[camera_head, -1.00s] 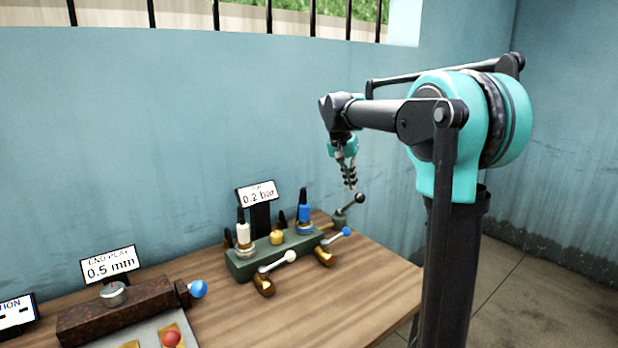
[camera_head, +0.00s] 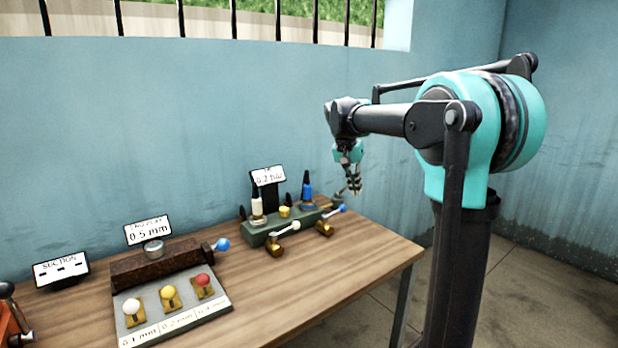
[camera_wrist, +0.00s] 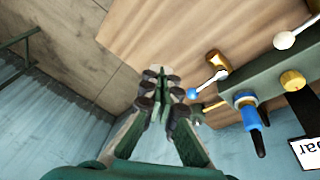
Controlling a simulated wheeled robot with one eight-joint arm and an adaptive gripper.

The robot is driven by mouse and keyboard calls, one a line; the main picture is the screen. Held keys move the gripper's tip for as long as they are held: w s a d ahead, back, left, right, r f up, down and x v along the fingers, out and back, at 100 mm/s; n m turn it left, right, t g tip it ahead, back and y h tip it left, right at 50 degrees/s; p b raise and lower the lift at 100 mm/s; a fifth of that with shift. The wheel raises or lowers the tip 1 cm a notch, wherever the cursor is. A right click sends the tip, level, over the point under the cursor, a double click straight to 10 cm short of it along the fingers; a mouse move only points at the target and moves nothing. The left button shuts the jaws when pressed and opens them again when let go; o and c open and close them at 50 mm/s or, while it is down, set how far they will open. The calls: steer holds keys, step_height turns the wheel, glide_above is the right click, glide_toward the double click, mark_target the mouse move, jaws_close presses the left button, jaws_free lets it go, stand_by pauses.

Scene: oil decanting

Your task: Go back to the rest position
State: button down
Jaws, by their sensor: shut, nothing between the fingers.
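My gripper (camera_head: 355,190) hangs from the arm above the right end of the wooden table (camera_head: 365,255), pointing down. In the wrist view my gripper (camera_wrist: 160,95) has its fingers together with nothing between them. The green valve block (camera_head: 262,236) stands on the table to the left of my gripper in the head view. It carries a white bottle-shaped part (camera_head: 257,206), a blue one (camera_head: 307,190) and a yellow knob (camera_head: 285,212). Brass valves with white-tipped and blue-tipped levers are at its front. In the head view my gripper overlaps the block's right end; I cannot tell the gap.
A rusty block with a blue knob (camera_head: 222,244) and an END PLAY 0.5 mm display (camera_head: 148,231) stands on the left. Before it lies a grey plate (camera_head: 186,318) with white, yellow and red knobs. A SECTION display (camera_head: 61,269) is farther left. The table's front right is clear.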

steer(key=s+d+f+n+t+y, duration=0.1)
steer(key=s+d+f+n, duration=0.1)
steer(key=s+f, duration=1.1)
steer(key=s+d+f+n+t+y, duration=0.1)
steer(key=s+d+f+n, duration=0.1)
steer(key=s+f, duration=1.1)
steer(key=s+n, duration=0.1)
steer(key=s, duration=0.3)
steer(key=shift+d+y, duration=0.25)
steer(key=shift+y, duration=0.15)
